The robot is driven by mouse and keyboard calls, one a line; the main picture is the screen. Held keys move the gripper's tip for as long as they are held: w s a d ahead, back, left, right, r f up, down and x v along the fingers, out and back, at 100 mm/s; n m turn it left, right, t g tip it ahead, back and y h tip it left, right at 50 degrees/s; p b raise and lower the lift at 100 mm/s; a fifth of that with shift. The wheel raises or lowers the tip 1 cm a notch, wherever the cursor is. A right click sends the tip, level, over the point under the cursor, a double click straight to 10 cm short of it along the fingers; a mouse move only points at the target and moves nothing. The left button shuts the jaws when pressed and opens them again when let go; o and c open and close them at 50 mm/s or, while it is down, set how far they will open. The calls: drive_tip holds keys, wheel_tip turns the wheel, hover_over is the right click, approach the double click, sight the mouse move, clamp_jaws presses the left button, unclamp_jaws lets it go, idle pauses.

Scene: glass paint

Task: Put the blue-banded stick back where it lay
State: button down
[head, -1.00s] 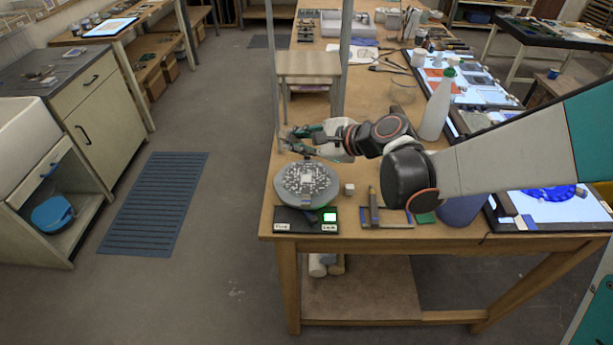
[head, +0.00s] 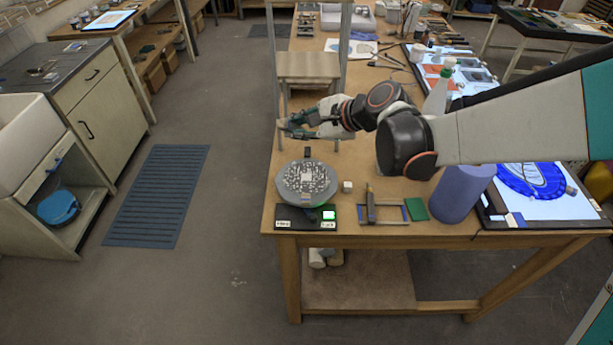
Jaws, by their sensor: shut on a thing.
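My gripper (head: 298,125) is at the left end of my outstretched arm, above the far side of the round speckled disc (head: 288,184). It points left and its fingers are closed. What I take to be the blue-banded stick is between the fingers, but it is mostly hidden and too small to make out. I cannot see its blue band. A small dark block (head: 308,153) stands on the table just behind the disc, below the gripper.
On the wooden table (head: 350,232) are a black device with a green-lit display (head: 304,224), a white cube (head: 347,187), a frame with blue ends (head: 391,221), a green pad (head: 415,209) and a blue cylinder (head: 459,195). A small wooden stand (head: 308,66) is farther back.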

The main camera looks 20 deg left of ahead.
drive_tip(key=shift+a+r+n+g+h+p, duration=0.15)
drive_tip(key=shift+r+n+g+h+p, duration=0.15)
drive_tip(key=shift+n+h+p, duration=0.6)
drive_tip(key=shift+f+n+h, duration=0.2)
drive_tip(key=shift+n+h, duration=0.1)
drive_tip(key=shift+h, duration=0.4)
drive_tip(key=shift+s+a+r+n+h+p, duration=0.1)
drive_tip(key=shift+n+h+p, duration=0.25)
drive_tip(key=shift+n+h, duration=0.2)
drive_tip(key=shift+s+r+n+h+p, duration=0.1)
drive_tip(key=shift+n+h+p, duration=0.3)
drive_tip(key=shift+h, duration=0.25)
drive_tip(key=n+h, duration=0.1)
drive_tip(key=h, duration=0.1)
drive_tip(key=n+h, duration=0.3)
drive_tip(key=shift+w+f+t+h+b, duration=0.1)
drive_tip(key=shift+f+t+h+b, duration=0.2)
drive_tip(key=shift+t+b, duration=0.1)
drive_tip(key=shift+w+d+h, duration=0.1)
drive_tip(key=shift+d+h, duration=0.1)
drive_tip(key=shift+h, duration=0.2)
